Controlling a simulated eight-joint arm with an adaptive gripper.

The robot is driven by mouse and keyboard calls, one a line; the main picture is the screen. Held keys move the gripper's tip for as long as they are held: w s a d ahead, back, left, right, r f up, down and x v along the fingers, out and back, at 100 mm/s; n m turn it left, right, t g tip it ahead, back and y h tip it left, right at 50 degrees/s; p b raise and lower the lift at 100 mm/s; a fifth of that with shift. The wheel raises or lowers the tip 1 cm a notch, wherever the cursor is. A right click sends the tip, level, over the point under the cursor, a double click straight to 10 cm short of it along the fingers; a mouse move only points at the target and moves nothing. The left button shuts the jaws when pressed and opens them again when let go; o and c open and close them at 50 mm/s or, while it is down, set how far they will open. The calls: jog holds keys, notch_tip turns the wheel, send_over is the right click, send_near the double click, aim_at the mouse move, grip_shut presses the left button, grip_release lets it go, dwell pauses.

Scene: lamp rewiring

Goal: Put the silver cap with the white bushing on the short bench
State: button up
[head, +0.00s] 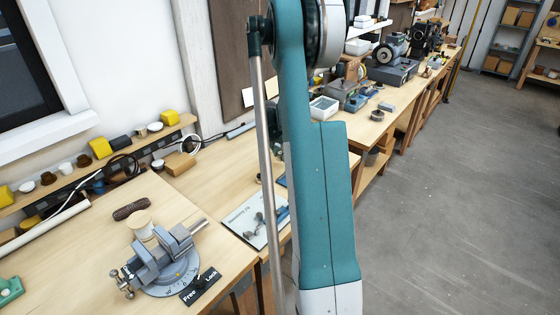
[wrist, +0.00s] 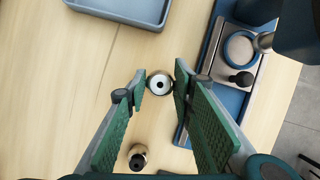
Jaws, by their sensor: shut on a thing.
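In the wrist view my gripper (wrist: 158,85) has its green-padded fingers closed on a small round silver cap (wrist: 153,88) at their tips. The white bushing (wrist: 159,84) shows as a pale ring around a dark hole in the cap's middle. Pale wood bench top (wrist: 60,80) lies below; I cannot tell the cap's height above it. A second cap (wrist: 138,157), brassy with a dark centre, is on the wood nearer the wrist. In the head view my arm hides the gripper and the cap. I cannot tell which bench is the short one.
In the wrist view a grey-blue tray (wrist: 120,10) lies at the top, and a blue-and-metal device (wrist: 240,45) is close on the right. In the head view a grey vise (head: 165,262) stands on the near bench, and a long bench (head: 408,98) holds several machines.

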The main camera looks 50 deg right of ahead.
aim_at(279, 156)
dwell(0.3)
jog(key=shift+f, duration=1.85)
jog(key=shift+f, duration=0.15)
jog(key=o, duration=1)
jog(key=shift+c, duration=0.2)
jog(key=v, duration=1.2)
jog(key=shift+a+r, duration=0.1)
jog(key=shift+r, duration=0.1)
